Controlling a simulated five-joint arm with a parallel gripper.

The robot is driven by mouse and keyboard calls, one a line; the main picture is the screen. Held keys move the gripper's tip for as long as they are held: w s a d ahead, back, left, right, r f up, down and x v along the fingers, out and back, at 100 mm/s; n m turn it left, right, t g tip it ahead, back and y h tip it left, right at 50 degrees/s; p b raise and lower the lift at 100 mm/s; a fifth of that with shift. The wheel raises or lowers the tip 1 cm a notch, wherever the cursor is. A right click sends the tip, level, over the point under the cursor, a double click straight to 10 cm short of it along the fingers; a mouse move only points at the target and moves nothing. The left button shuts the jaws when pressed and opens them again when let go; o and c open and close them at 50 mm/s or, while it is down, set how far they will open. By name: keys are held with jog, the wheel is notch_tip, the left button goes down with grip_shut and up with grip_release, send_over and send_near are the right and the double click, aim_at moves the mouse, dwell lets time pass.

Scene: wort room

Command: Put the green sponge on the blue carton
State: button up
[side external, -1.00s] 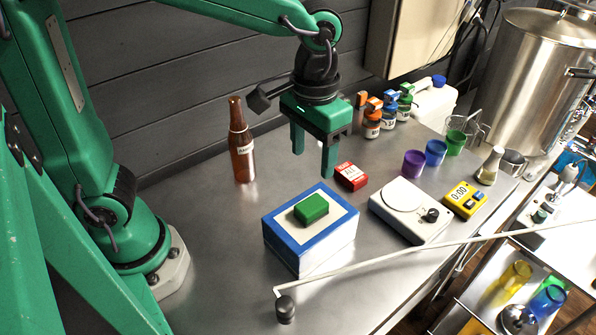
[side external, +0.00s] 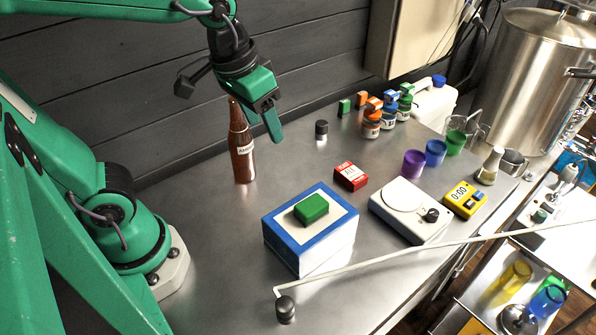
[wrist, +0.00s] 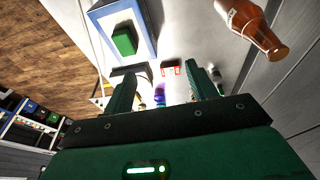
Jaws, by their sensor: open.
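The green sponge (side external: 311,208) lies flat on top of the blue carton (side external: 283,243), which has a white panel on its top. In the wrist view the sponge (wrist: 124,41) and the carton (wrist: 97,17) show at the upper left. My gripper (side external: 262,125) is open and empty, raised behind the carton and near the brown bottle. It is apart from the sponge. In the wrist view its two fingers (wrist: 160,88) stand apart with nothing between them touching.
The brown bottle (side external: 241,150) stands left of my gripper. A red box (side external: 350,176), a white scale (side external: 410,211) and a yellow timer (side external: 465,200) are right of the carton. A thin rod (side external: 400,260) crosses the front. Coloured cups (side external: 435,152) stand farther right.

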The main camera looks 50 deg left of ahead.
jog(key=s+a+t, duration=0.2)
jog(key=s+a, duration=0.2)
jog(key=a, duration=0.1)
jog(key=shift+s+a+t+y, duration=0.15)
jog(key=shift+a+t+y, duration=0.15)
jog(key=shift+a, duration=0.1)
